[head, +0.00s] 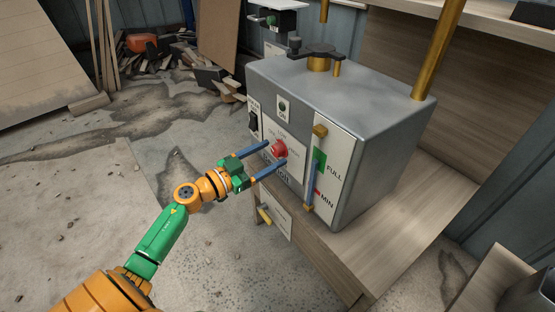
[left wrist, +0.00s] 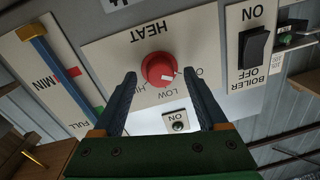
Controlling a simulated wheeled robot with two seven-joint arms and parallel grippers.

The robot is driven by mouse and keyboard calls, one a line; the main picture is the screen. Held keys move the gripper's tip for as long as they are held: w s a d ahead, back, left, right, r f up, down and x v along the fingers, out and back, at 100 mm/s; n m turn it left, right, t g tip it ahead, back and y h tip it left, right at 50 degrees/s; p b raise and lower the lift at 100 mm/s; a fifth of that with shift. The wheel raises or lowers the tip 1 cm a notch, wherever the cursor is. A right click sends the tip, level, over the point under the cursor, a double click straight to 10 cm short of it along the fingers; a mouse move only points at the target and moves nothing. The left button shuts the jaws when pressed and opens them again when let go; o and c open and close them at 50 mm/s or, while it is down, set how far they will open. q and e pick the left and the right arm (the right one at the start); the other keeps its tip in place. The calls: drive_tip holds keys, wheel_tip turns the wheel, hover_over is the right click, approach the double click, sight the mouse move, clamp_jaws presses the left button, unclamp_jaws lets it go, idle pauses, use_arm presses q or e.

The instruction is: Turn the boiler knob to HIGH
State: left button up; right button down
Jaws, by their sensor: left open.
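The boiler knob (head: 279,149) is a round red dial on the front panel of the grey metal boiler (head: 390,140). In the left wrist view the knob (left wrist: 158,67) appears upside down, with HEAT, LOW and a partly hidden HI label around it. Its white mark points to the lower right there, on the side of LOW and a partly covered label, not toward HI. My left gripper (head: 277,152) is open, its two blue fingers on either side of the knob. Whether they touch it I cannot tell. My right gripper is not in view.
A gauge marked FULL and MIN (head: 313,170) stands right of the knob. A black boiler switch (left wrist: 256,46) and an ON light (left wrist: 178,122) are nearby. The boiler stands on a wooden bench (head: 335,255). A yellow-handled valve (head: 265,215) sits below. Open concrete floor lies left.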

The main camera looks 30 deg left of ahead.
use_arm(q)
drive_tip(key=shift+w, duration=0.25)
clamp_jaws()
